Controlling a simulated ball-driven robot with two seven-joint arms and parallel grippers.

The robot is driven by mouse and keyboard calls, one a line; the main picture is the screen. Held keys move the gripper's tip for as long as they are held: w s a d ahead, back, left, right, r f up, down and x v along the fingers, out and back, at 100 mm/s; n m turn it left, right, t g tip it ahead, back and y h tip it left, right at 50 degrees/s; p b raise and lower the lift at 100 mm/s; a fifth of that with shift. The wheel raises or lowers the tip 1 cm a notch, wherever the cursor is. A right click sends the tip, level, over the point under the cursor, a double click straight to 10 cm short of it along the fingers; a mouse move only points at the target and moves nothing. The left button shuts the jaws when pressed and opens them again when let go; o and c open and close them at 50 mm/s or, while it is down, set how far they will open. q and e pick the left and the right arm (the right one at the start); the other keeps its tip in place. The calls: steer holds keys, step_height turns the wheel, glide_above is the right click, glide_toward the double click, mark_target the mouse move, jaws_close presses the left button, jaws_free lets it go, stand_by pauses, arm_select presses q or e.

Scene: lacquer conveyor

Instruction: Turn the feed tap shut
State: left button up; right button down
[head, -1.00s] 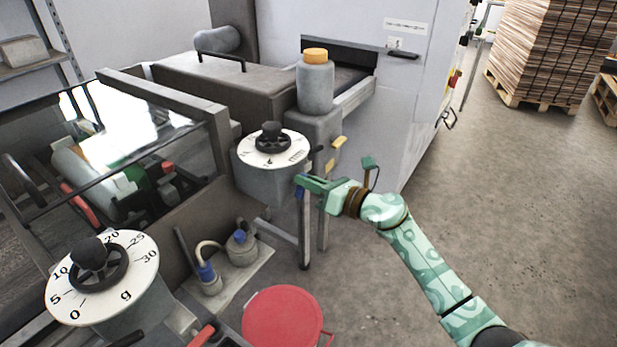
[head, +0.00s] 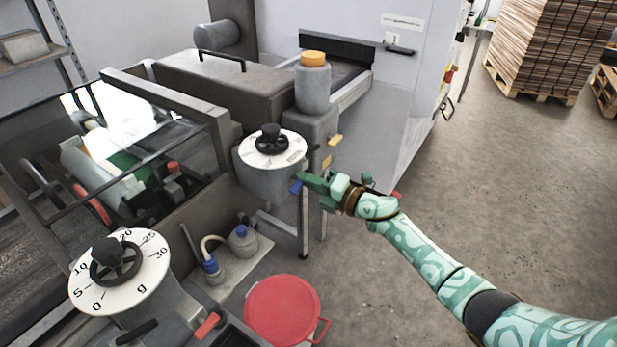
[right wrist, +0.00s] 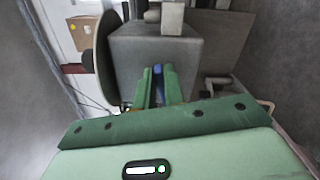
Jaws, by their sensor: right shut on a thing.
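The feed tap shows as a small blue handle (head: 296,187) low at the right side of the grey box under the rear dial. My right gripper (head: 306,182), green, reaches it from the right and is shut on it. In the right wrist view the blue handle (right wrist: 158,70) sits between the two green fingers (right wrist: 157,82), in front of the grey box. The fingers hide most of the tap, so I cannot tell its exact angle. My left gripper is out of view.
The rear dial (head: 270,148) with a black knob is above the tap. A grey bottle with an orange cap (head: 313,82) stands behind it. A front dial (head: 120,272) is at lower left. A red-lidded bucket (head: 283,309) stands below.

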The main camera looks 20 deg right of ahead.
steer(key=shift+d+f+m+p, duration=0.1)
steer(key=shift+f+m+p, duration=0.1)
steer(key=shift+m, duration=0.55)
steer(key=shift+f+m+p, duration=0.1)
steer(key=shift+m+p, duration=0.1)
steer(key=shift+m, duration=0.55)
steer(key=c, duration=1.5)
jaws_free()
steer(key=p+v, duration=0.1)
steer(key=v, duration=1.5)
steer(key=shift+s+d+f+p, duration=0.1)
steer(key=shift+s+d+p, duration=0.05)
steer(key=shift+p, duration=0.2)
